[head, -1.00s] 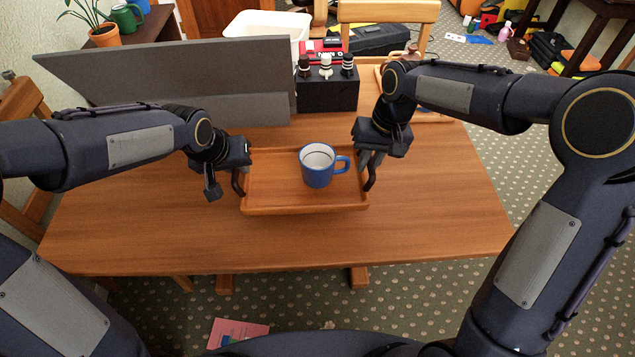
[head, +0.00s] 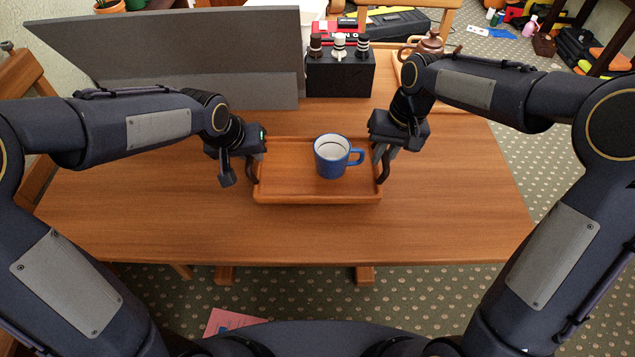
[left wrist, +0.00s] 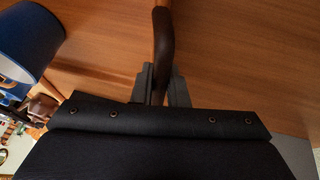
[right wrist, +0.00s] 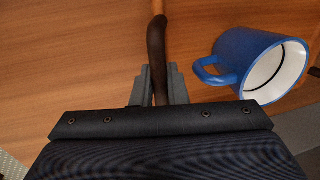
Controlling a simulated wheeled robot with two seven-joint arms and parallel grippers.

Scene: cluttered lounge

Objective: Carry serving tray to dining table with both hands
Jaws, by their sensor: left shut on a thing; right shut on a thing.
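The wooden serving tray (head: 300,187) is over the middle of the wooden dining table (head: 440,220); I cannot tell whether it touches the top. A blue mug (head: 331,158), white inside, stands upright on the tray, right of its middle. It also shows in the right wrist view (right wrist: 250,62) and in part in the left wrist view (left wrist: 28,45). My left gripper (head: 250,165) is shut on the tray's dark left handle (left wrist: 162,50). My right gripper (head: 380,158) is shut on the dark right handle (right wrist: 156,55).
A grey panel (head: 170,60) stands along the table's back left. A black box (head: 340,75) with several small bottles is behind the tray. A teapot (head: 430,42) stands at the back right. The table's front and right are clear. A pink sheet (head: 230,321) lies on the floor.

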